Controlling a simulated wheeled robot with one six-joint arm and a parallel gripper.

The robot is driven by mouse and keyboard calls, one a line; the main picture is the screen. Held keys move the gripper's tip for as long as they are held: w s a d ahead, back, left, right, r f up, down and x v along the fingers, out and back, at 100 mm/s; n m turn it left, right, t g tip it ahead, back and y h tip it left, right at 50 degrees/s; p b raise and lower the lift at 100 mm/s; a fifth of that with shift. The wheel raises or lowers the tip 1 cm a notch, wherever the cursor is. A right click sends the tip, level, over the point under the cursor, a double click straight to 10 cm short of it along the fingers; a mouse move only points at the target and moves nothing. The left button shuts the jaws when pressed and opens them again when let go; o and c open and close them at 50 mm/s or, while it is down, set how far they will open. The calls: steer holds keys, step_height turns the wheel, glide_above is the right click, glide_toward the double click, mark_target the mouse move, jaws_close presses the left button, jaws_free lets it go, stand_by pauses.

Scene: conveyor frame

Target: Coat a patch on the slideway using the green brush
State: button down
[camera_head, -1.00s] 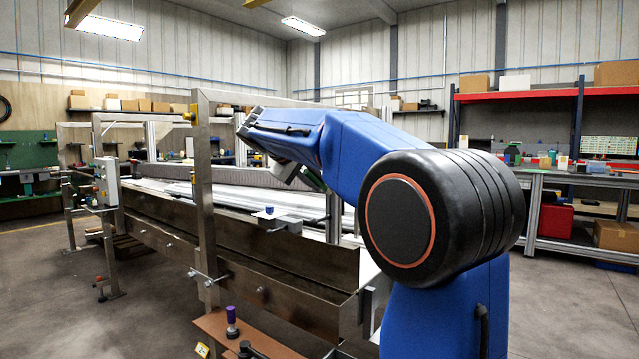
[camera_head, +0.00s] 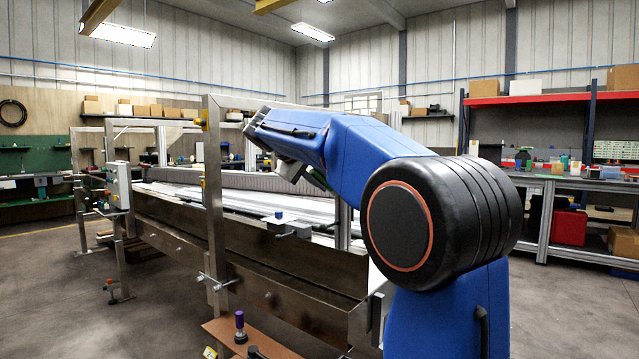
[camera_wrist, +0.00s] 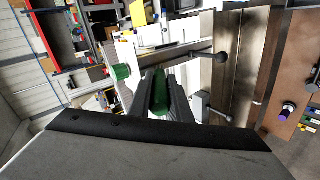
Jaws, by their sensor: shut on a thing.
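My gripper (camera_wrist: 163,92) is shut on the green brush (camera_wrist: 160,98), whose green handle shows between the dark fingers in the wrist view. Its bristles cannot be made out. In the head view my wrist hides most of the gripper; a dark green bit (camera_head: 319,181) shows below it, above the conveyor frame. The slideway appears to be the long pale metal surface (camera_head: 232,201) along the top of the frame. I cannot tell whether the brush touches anything.
A small ledge with a blue cup (camera_head: 279,215) juts from the frame's near side. A steel post (camera_head: 213,190) stands left of my arm. A purple-topped bottle (camera_head: 239,325) stands on a brown board low in front. Open floor lies left; shelving (camera_head: 540,99) stands at right.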

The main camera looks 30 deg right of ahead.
steer(key=shift+w+a+r, duration=0.15)
steer(key=shift+w+r, duration=0.35)
steer(key=shift+r, duration=0.25)
stand_by(0.9)
steer(key=s+a, duration=0.2)
steer(key=a, duration=0.3)
steer(key=shift+a, duration=0.35)
stand_by(0.3)
steer(key=shift+s, duration=0.1)
steer(key=a, duration=0.1)
steer(key=s+a, duration=0.1)
steer(key=shift+a, duration=0.4)
